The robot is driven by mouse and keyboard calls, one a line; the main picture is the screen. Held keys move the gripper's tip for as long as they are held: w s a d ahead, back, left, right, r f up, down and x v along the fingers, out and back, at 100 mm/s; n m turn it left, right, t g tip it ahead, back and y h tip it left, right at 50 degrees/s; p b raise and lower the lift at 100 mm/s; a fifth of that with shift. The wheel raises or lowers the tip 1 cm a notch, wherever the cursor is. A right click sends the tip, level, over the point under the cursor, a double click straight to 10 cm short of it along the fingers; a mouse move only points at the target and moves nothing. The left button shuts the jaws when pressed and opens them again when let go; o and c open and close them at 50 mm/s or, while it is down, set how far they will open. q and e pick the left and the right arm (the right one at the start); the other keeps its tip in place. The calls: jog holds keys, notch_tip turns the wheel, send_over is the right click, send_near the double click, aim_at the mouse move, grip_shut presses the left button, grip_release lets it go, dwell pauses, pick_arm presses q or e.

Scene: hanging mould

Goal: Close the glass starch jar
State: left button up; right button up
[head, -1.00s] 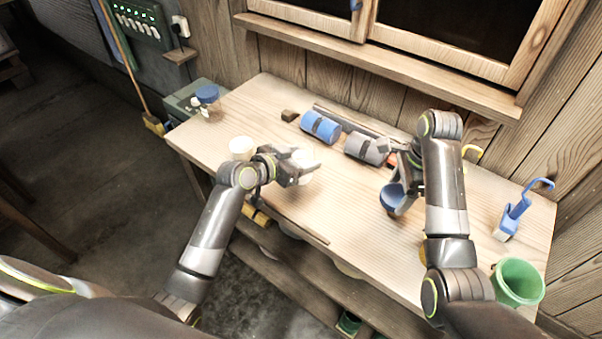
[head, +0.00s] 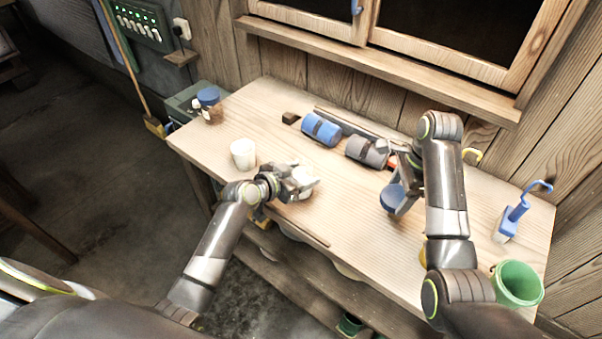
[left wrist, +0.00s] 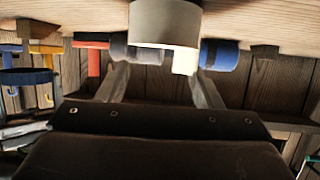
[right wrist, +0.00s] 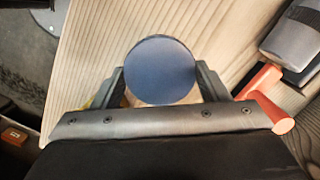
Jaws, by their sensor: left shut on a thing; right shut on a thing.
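My left gripper (head: 305,187) is shut on a pale, whitish jar (head: 299,180) near the table's front edge. In the left wrist view the jar (left wrist: 165,22) shows as a broad beige cylinder between the fingers (left wrist: 160,90), its upper end cut off by the picture edge. My right gripper (right wrist: 160,90) is shut on a round blue lid (right wrist: 160,68), which faces the right wrist camera. In the head view the lid (head: 393,198) is right of the jar, apart from it, and tilted. The jar's contents cannot be made out.
A white cup (head: 243,153) stands left of my left gripper. Blue (head: 321,129) and grey (head: 368,151) cylinders lie behind. The table (head: 345,215) is clear between my grippers.

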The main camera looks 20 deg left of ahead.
jog(key=shift+f, duration=0.1)
pick_arm(q)
jog(key=o, duration=0.9)
jog(key=shift+f, duration=0.15)
pick_arm(e)
jog(key=shift+f, duration=0.1)
pick_arm(q)
jog(key=o, duration=0.5)
jog(key=shift+r, duration=0.2)
pick_arm(e)
jog(key=shift+r, duration=0.2)
pick_arm(q)
jog(key=b+v, duration=0.2)
jog(key=v, duration=1)
pick_arm(e)
notch_tip(320, 180, down, 2)
